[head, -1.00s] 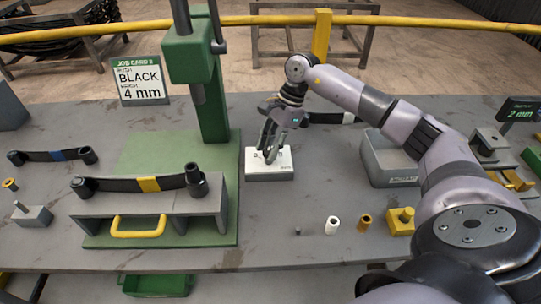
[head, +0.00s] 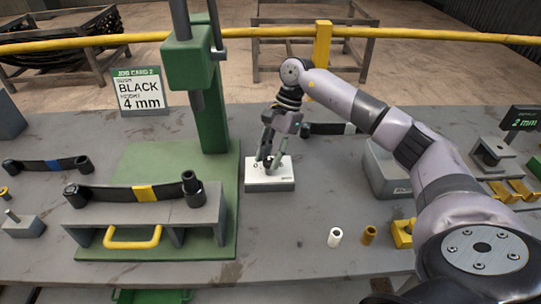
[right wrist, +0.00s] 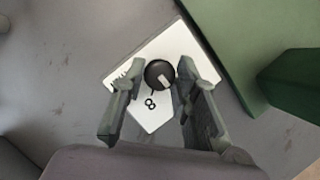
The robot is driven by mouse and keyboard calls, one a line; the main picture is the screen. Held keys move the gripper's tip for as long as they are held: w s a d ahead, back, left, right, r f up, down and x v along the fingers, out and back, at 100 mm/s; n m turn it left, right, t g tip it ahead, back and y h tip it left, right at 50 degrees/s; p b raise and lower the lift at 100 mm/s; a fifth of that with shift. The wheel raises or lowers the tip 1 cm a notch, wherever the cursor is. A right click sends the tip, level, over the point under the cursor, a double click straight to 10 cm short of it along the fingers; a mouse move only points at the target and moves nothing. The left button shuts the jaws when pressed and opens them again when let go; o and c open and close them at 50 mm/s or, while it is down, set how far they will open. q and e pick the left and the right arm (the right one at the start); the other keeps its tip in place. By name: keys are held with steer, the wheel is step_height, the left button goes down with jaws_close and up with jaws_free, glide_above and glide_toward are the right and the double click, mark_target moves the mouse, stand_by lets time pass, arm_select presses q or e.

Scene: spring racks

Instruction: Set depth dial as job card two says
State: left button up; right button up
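The depth dial is a black round knob (right wrist: 158,73) with a pale pointer mark on a white plate (right wrist: 150,120); a figure 8 shows beside the knob. In the head view the dial's white box (head: 268,183) stands right of the green press. My right gripper (head: 268,160) points down at it. In the right wrist view its open fingers (right wrist: 155,85) stand either side of the knob, with a gap at the left finger. Job card 2 (head: 139,91) reads bush black, height 4 mm. A dark display (head: 521,120) at right shows 2 mm. My left gripper is out of view.
The green press (head: 210,80) stands left of the dial. A grey fixture (head: 140,215) holds a dark spring with a yellow band. A grey bin (head: 385,170) sits right of the dial. White (head: 335,237) and brass (head: 369,235) bushes stand at the front.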

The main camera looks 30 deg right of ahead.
steer(key=o, duration=0.5)
steer(key=shift+c, duration=0.2)
steer(key=v, duration=1.2)
